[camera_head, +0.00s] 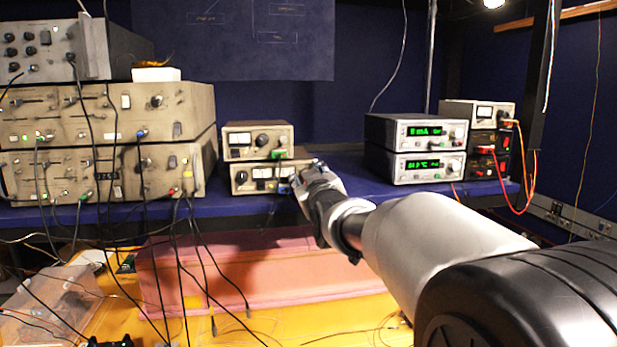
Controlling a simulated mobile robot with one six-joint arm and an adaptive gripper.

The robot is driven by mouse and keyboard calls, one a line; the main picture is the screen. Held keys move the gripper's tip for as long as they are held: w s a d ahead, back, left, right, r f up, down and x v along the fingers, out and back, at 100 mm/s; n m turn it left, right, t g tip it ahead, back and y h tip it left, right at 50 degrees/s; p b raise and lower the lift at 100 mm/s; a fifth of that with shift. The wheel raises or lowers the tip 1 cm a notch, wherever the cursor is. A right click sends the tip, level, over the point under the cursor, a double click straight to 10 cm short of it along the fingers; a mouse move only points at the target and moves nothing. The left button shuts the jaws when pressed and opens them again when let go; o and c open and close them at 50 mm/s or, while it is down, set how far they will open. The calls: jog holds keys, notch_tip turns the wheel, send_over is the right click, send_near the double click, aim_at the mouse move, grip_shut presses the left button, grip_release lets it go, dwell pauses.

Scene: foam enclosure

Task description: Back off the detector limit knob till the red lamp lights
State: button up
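Two small beige instruments are stacked on the blue shelf at the centre. The upper one (258,141) has a meter, a black knob (262,140) and a green spot at its lower right. The lower one (262,178) has a meter and dark controls. My gripper (298,183) is at the right end of the lower instrument's front and covers that part of it. Its fingers are small and dark, so I cannot tell whether they are open, touching or holding a knob. I cannot read any label marking the detector limit knob, and no lit red lamp is clear on this stack.
Large beige rack units (105,145) with hanging black cables fill the left. Two units with green displays (415,132) stand right of my arm, beside a power supply stack (478,112) with red and orange leads. A pink foam block (240,275) lies below the blue shelf (345,168).

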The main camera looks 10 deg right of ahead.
jog(key=s, duration=0.7)
jog(key=shift+s, duration=0.2)
jog(key=s+f+m+g+b, duration=0.4)
jog(key=s+f+g+b, duration=0.9)
jog(key=s+f, duration=2.6)
notch_tip(320, 180, down, 3)
jog(key=b, duration=0.4)
jog(key=shift+d+r+m+b, duration=0.15)
jog(key=shift+m+b, duration=0.2)
jog(key=shift+m, duration=0.05)
jog(key=shift+r, duration=0.1)
